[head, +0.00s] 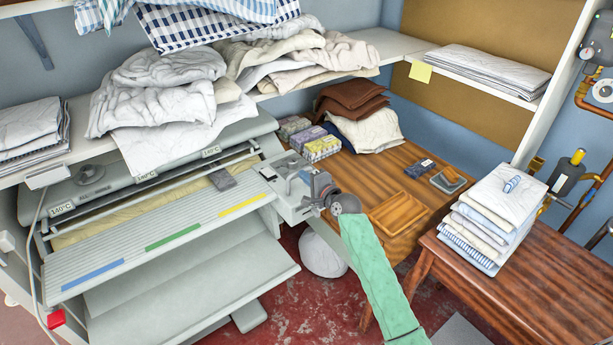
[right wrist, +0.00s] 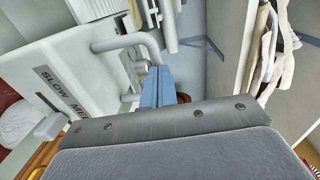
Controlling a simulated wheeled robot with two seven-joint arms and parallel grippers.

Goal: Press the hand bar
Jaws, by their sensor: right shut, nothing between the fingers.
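The rotary ironer (head: 165,235) stands at the left, with a long pale bar (head: 165,190) running along its padded roller. At its right end is a pale end housing (head: 283,187). My right gripper (head: 305,178) is at this end housing, its arm coming from the lower right. In the right wrist view its blue-grey fingers (right wrist: 157,88) are shut and empty. A bent grey tubular bar (right wrist: 128,40) on a pale panel lettered "SLOW" shows close beside the fingertips; I cannot tell whether they touch it. My left gripper is out of view.
A shelf with heaped linen (head: 160,95) runs above the ironer. A wooden table (head: 370,165) with small boxes (head: 322,148) stands behind my right gripper. Folded cloths (head: 495,220) stand on another table at the right. A red button (head: 57,317) is at lower left.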

